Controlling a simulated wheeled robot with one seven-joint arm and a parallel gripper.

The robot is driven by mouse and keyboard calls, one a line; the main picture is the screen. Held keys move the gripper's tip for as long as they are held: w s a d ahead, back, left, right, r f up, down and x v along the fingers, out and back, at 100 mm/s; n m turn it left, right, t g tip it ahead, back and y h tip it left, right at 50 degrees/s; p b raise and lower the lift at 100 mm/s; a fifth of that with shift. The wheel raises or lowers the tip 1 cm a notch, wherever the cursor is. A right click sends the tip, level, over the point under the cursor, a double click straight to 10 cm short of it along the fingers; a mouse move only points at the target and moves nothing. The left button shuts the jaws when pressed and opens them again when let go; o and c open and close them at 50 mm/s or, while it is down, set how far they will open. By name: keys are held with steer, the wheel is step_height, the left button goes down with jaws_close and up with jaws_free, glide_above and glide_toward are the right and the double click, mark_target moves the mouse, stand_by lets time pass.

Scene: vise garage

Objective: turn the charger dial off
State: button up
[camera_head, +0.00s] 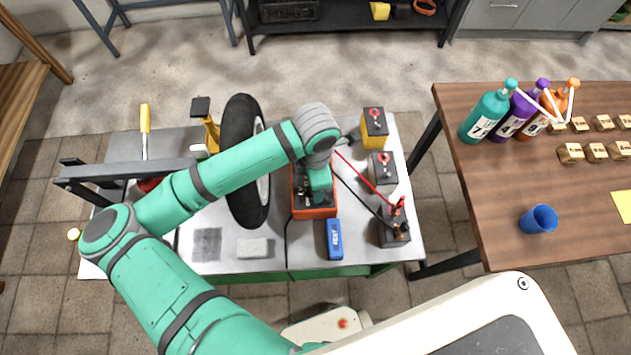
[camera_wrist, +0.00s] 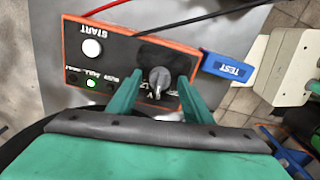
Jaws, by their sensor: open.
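The charger (camera_head: 314,212) is an orange box with a dark top on the grey bench, partly hidden under my arm in the head view. In the wrist view, the charger (camera_wrist: 116,55) shows a white START button, a lit green light and a grey dial (camera_wrist: 158,78) with a pointer knob. My gripper (camera_wrist: 158,84) is open, with its green fingers on either side of the dial. I cannot tell whether they touch it. In the head view, my gripper (camera_head: 322,192) is over the charger.
A blue TEST block (camera_head: 335,239) lies beside the charger. Red and black cables run to a dark battery (camera_head: 395,230) at the right. Two more batteries, yellow (camera_head: 374,128) and grey (camera_head: 382,168), stand behind it. A tire (camera_head: 240,160) stands to the left.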

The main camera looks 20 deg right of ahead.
steer(key=c, duration=1.1)
steer(key=shift+o, duration=0.2)
steer(key=shift+n, duration=0.4)
steer(key=n, duration=0.5)
steer(key=shift+n, duration=0.4)
steer(key=n, duration=0.5)
steer(key=shift+n, duration=0.3)
steer(key=o, duration=1.1)
steer(key=shift+c, duration=0.2)
